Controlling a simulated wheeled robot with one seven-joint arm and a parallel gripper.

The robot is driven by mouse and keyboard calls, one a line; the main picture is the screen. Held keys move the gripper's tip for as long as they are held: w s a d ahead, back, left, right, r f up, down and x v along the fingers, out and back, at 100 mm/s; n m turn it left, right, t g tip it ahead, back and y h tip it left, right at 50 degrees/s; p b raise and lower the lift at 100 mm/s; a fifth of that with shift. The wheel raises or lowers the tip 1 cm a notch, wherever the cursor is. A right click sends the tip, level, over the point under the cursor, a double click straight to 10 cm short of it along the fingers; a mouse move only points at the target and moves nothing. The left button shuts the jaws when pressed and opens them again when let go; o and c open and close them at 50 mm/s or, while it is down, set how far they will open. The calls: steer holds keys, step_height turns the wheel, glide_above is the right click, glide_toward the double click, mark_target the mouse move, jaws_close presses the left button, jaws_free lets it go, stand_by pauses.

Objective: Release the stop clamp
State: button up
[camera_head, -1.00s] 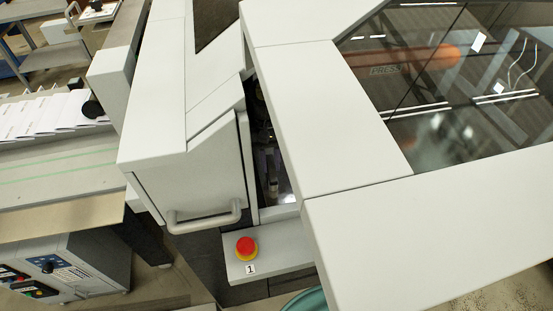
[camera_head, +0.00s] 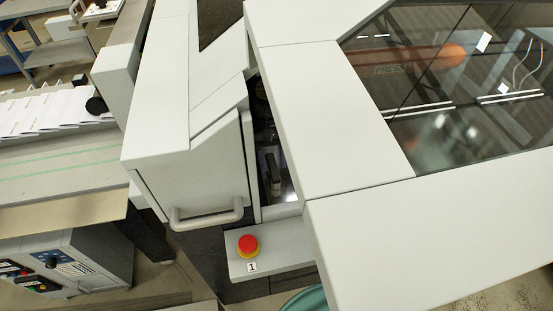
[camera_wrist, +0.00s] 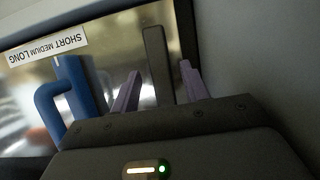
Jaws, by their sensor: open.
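My gripper (camera_wrist: 160,68) is open in the wrist view, with its two purple-grey fingers apart. An upright dark grey bar with a rounded top (camera_wrist: 155,50) shows between the fingers, with a gap on either side. A bent blue handle (camera_wrist: 68,95) stands to the left of the left finger. A label strip reading SHORT MEDIUM LONG (camera_wrist: 48,46) appears upside down behind it on a shiny metal face. I cannot tell which part is the stop clamp. In the head view, the machine's covers hide most of the narrow opening (camera_head: 270,165).
A grey wall (camera_wrist: 260,50) runs close along the right in the wrist view. In the head view, white covers (camera_head: 350,105) and a door with a handle (camera_head: 205,215) flank the opening. A red emergency button (camera_head: 248,244) sits on the ledge below.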

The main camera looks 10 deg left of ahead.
mark_target(271, 156)
steer(key=b+v, duration=0.1)
steer(key=v, duration=0.5)
steer(key=shift+w+a+r+b, duration=0.1)
steer(key=shift+a+r+b, duration=0.1)
steer(key=shift+b, duration=0.2)
steer(key=shift+w+r, duration=0.15)
steer(key=shift+r, duration=0.35)
steer(key=shift+d, duration=0.1)
steer(key=shift+f, duration=0.1)
steer(key=shift+p+x, duration=0.9)
steer(key=shift+x, duration=2.9)
